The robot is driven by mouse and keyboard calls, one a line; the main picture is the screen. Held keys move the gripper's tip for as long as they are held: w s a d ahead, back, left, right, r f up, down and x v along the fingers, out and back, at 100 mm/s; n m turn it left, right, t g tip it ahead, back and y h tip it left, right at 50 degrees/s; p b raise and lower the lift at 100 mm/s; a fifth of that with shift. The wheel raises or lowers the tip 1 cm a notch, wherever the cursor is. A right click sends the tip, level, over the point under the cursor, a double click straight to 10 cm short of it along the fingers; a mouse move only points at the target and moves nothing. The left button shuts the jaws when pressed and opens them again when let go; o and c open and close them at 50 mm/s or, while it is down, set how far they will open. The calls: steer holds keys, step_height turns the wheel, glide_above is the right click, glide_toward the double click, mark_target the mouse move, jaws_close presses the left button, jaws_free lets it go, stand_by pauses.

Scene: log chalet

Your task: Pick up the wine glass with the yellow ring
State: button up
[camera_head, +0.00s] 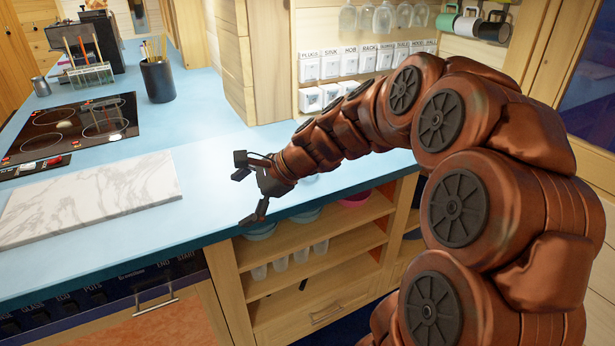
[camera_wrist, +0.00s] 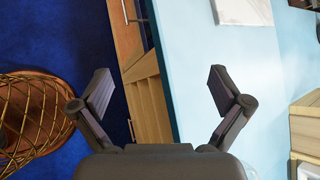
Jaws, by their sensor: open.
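My gripper (camera_head: 250,188) is open and empty above the front edge of the blue counter (camera_head: 215,145). In the wrist view my gripper (camera_wrist: 160,88) has its two fingers spread wide, with nothing between them but the counter edge and wooden cabinet below. Several clear glasses (camera_head: 383,17) hang upside down in a row at the top of the head view, well above and behind my gripper. I cannot make out a yellow ring on any of them. No wine glass with a yellow ring can be told in either view.
A marble board (camera_head: 95,198) lies on the counter left of my gripper, before a black hob (camera_head: 70,130). A dark utensil pot (camera_head: 158,82) stands behind. Mugs (camera_head: 468,22) hang upper right. Open shelves (camera_head: 315,265) are below. A wicker chair (camera_wrist: 35,115) stands on blue floor.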

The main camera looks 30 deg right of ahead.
steer(key=w+d+f+m+t+h+b, duration=0.1)
steer(key=w+d+f+m+t+b, duration=0.1)
steer(key=d+m, duration=0.3)
steer(key=w+d+f+m+t+h+b, duration=0.2)
steer(key=w+d+m, duration=0.2)
steer(key=d, duration=1)
steer(key=w+d+f+m+t+h+b, duration=0.1)
steer(key=w+d+f+m+t+b, duration=0.1)
steer(key=d+m, duration=0.5)
steer(key=shift+w+d+f+t, duration=0.25)
steer(key=shift+w+d, duration=0.25)
steer(key=shift+d, duration=0.15)
steer(key=shift+w+d+f+t, duration=0.25)
steer(key=shift+w+d, duration=0.25)
steer(key=shift+d, duration=0.15)
steer(key=shift+w+d+m+h, duration=0.2)
steer(key=shift+m+h, duration=0.1)
steer(key=shift+b+x, duration=0.35)
steer(key=shift+x, duration=3.35)
steer(key=shift+a, duration=0.15)
steer(key=shift+c, duration=0.2)
steer(key=shift+s, duration=0.1)
steer(key=c, duration=0.8)
